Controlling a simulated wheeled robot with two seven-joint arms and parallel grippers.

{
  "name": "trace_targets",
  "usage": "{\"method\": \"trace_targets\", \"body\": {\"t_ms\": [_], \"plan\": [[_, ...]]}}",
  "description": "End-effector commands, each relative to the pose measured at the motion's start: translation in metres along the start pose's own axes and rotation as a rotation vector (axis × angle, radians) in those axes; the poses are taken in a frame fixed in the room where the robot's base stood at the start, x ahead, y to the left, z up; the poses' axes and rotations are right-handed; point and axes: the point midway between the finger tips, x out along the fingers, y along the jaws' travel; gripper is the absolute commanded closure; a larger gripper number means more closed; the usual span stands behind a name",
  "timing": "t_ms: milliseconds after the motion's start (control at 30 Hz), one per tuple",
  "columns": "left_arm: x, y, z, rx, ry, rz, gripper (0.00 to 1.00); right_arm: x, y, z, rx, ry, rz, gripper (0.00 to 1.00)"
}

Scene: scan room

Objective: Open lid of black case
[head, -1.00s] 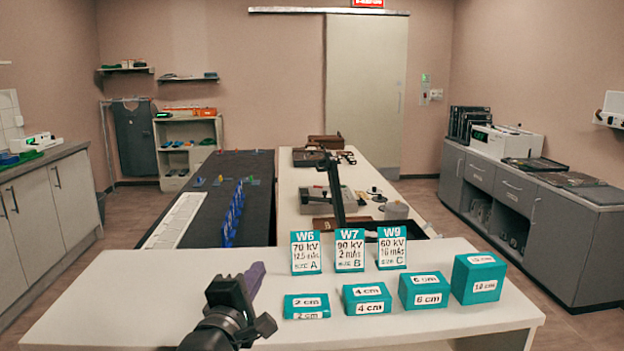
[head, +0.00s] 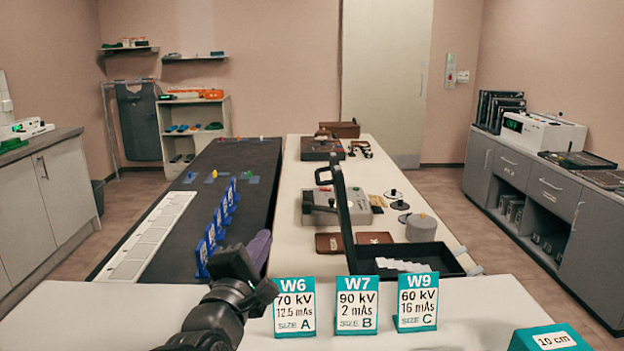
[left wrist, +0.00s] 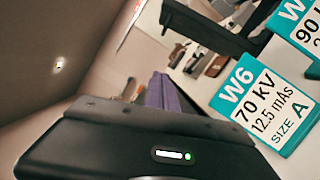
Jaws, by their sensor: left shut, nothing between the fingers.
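The black case (head: 455,262) sits on the long white table beyond the cards, with white pieces inside. Its lid (head: 341,212) stands up nearly vertical at the tray's left side, seen almost edge-on, so the case is open. Part of a dark case shape also shows at the top of the left wrist view (left wrist: 205,28). My left gripper (head: 258,246) has purple fingers, shut and empty, to the left of the lid and apart from it. The fingers also show in the left wrist view (left wrist: 165,92). My right gripper is not in view.
Cards W6 (head: 294,306), W7 (head: 357,304) and W9 (head: 417,302) stand on the near white counter, with a teal block (head: 549,338) at right. Blue stands (head: 215,235) line the dark table. A grey canister (head: 421,228) stands behind the case.

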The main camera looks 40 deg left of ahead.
Motion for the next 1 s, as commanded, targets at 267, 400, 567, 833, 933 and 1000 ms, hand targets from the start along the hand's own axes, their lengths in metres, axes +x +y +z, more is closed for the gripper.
{"method": "trace_targets", "body": {"t_ms": [267, 400, 567, 833, 933, 1000], "plan": [[0.0, 0.0, 0.0, 0.0, 0.0, 0.0, 1.0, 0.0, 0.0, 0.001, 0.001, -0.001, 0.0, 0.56], [0.003, 0.0, 0.0, 0.0, 0.0, -0.002, 1.0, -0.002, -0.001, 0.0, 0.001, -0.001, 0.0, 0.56], [0.014, 0.001, 0.001, 0.001, 0.001, -0.004, 1.0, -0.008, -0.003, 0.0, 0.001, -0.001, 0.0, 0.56], [0.056, -0.001, 0.0, 0.002, 0.001, -0.005, 1.0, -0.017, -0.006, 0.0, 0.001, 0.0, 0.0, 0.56], [0.078, -0.001, 0.0, 0.002, 0.001, -0.005, 1.0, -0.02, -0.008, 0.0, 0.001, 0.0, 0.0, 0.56], [0.093, -0.001, 0.001, 0.003, 0.0, -0.005, 1.0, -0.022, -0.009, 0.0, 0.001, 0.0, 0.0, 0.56]]}}
